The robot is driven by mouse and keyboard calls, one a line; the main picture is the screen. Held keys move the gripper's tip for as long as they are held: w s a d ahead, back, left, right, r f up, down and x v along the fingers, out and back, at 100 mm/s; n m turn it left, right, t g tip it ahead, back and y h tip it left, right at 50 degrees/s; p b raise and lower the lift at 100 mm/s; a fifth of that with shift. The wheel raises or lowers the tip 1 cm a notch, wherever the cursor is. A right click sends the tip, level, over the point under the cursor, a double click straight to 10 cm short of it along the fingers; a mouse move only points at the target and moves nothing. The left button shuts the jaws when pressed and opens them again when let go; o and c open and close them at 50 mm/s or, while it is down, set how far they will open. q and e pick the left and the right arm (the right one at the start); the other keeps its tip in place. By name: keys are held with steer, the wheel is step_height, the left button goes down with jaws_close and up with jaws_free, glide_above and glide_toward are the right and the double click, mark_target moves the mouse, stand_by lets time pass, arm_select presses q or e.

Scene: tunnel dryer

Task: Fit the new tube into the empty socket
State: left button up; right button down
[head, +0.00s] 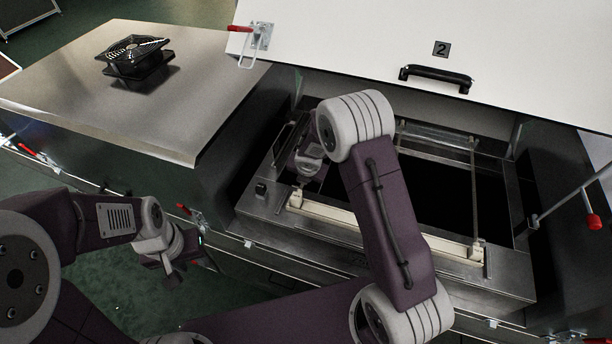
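The open dryer module shows a pale cream lamp bar (345,222) along its near side, with an upright cream end holder at each end. A thin clear rod or tube (437,139) lies across the far side of the opening. I cannot tell for sure which piece is the new tube or which socket is empty. My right arm reaches over the module. Its gripper (306,168) is down inside the left part of the opening, mostly hidden by its wrist, so its fingers and any grip are unclear. My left gripper (187,266) hangs open and empty left of the module.
A white lid (420,55) marked 2, with a black handle (436,76), stands raised behind the opening. A steel top (130,100) at the left carries a black fan (136,60). A red-tipped lever (593,222) is at the right. Green floor shows at lower left.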

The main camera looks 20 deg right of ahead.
steer(key=shift+f+b, duration=0.5)
steer(key=shift+f, duration=0.1)
steer(key=c, duration=1.4)
jaws_free()
steer(key=p+v, duration=0.3)
steer(key=v, duration=0.6)
steer(key=shift+p, duration=0.3)
steer(key=shift+r, duration=0.1)
